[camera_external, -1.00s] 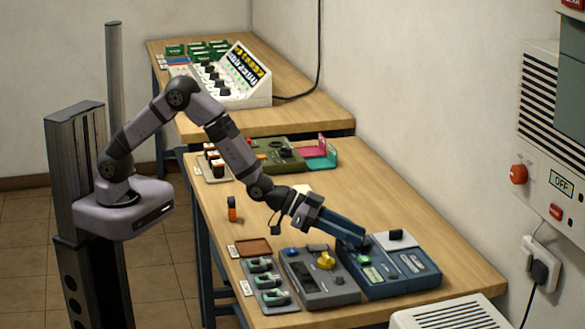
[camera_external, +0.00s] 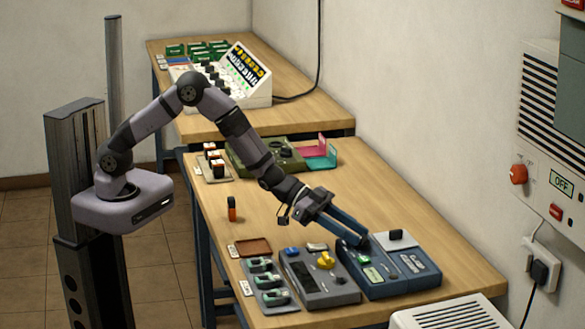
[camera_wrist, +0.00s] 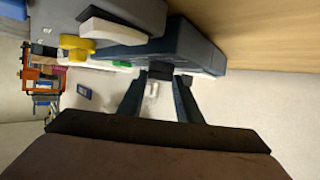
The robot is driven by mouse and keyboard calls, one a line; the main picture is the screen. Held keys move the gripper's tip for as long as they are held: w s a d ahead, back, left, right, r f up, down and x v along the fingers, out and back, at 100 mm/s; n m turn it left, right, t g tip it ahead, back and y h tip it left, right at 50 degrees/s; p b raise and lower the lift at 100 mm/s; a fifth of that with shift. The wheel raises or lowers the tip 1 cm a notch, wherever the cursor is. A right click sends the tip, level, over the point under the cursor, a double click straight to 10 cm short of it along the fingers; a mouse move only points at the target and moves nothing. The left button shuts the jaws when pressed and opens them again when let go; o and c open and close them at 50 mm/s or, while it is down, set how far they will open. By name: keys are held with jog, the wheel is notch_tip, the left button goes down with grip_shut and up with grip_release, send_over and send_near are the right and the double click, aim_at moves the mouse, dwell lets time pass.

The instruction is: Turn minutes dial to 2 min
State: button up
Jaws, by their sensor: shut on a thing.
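The blue timer-like device (camera_external: 407,287) lies on the near bench, with a small lit green display (camera_external: 372,274) on its top face. My gripper (camera_external: 362,243) reaches its back left part, fingers sloping down to the right. In the wrist view, my gripper (camera_wrist: 158,82) has its two fingers either side of a dark dial (camera_wrist: 160,71) and is shut on it. In the outside view this dial is mostly hidden by the fingertips. Its markings and setting cannot be read.
A grey device with a yellow knob (camera_external: 325,260) stands just left of the blue one. A black knob (camera_external: 395,235) on a pale plate is close on the right.

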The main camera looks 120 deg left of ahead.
jog(key=m+h+p, duration=0.1)
jog(key=p, duration=0.1)
jog(key=a+m+h+p, duration=0.1)
jog(key=m+h+p, duration=0.1)
jog(key=shift+r+g+h+p, duration=0.2)
jog(key=shift+g+h+p, duration=0.1)
jog(key=shift+g, duration=0.1)
jog(key=m+h, duration=0.2)
jog(key=m+g+h, duration=0.1)
jog(key=shift+w+a+f, duration=0.25)
jog(key=shift+a+f, duration=0.05)
jog(key=m+g+h+b, duration=0.1)
jog(key=h+b, duration=0.1)
jog(key=b, duration=0.1)
jog(key=shift+w+a+m, duration=0.1)
jog(key=shift+a+m, duration=0.05)
jog(key=shift+m, duration=0.25)
jog(key=shift+g+b, duration=0.3)
jog(key=shift+b, duration=0.05)
jog(key=shift+w+r+m+g+h+b, duration=0.1)
jog(key=shift+r+m+g+h+b, duration=0.2)
jog(key=shift+m+h+b, duration=0.35)
jog(key=o, duration=1)
jog(key=shift+f, duration=0.1)
jog(key=shift+o, duration=0.2)
jog(key=shift+a, duration=0.1)
